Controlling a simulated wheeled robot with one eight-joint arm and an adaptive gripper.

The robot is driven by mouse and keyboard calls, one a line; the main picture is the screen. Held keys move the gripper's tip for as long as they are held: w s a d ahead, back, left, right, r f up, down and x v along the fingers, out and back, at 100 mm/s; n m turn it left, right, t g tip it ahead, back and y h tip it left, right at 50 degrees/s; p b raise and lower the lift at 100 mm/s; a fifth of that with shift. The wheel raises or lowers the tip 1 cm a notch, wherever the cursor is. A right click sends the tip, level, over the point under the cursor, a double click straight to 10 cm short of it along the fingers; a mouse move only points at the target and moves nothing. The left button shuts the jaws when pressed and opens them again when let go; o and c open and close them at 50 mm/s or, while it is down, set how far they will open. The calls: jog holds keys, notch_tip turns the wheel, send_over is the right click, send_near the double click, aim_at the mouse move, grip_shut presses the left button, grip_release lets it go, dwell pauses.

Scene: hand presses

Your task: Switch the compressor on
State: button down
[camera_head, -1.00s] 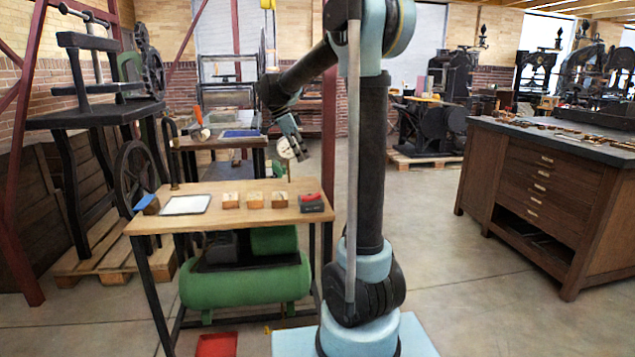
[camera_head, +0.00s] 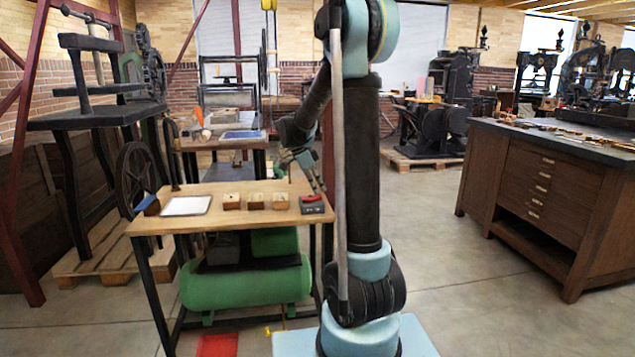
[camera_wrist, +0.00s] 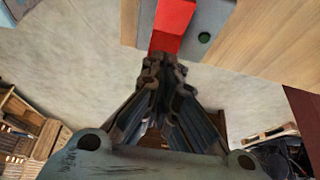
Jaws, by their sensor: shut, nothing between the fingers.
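A switch box (camera_head: 312,208) with a red part on top sits at the right end of the wooden table. In the wrist view its red switch part (camera_wrist: 172,24) and grey housing with a small green spot (camera_wrist: 205,38) show at the top. The green compressor tank (camera_head: 245,286) stands under the table. My gripper (camera_head: 319,188) is just above the switch box, pointing down, shut and empty. In the wrist view its fingertips (camera_wrist: 164,66) are together by the near end of the red part. I cannot tell whether they touch it.
Several wooden blocks (camera_head: 255,201) lie in a row left of the switch box, with a white-faced plate (camera_head: 186,206) further left. A red mat (camera_head: 217,345) lies on the floor in front. A drawer cabinet (camera_head: 545,190) stands at the right, with open floor between.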

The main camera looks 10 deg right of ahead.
aim_at(312, 198)
jog(key=shift+d+f, duration=0.2)
dwell(0.3)
jog(key=shift+d+f+y, duration=0.35)
jog(key=shift+y, duration=0.15)
jog(key=shift+a, duration=0.15)
jog(key=shift+a+r, duration=0.1)
jog(key=shift+a, duration=0.05)
jog(key=shift+a+r, duration=0.25)
jog(key=shift+a, duration=0.35)
jog(key=d+r+v, duration=0.1)
jog(key=d+v, duration=0.1)
jog(key=v, duration=1.1)
jog(key=shift+d+r, duration=0.25)
jog(key=shift+d, duration=0.05)
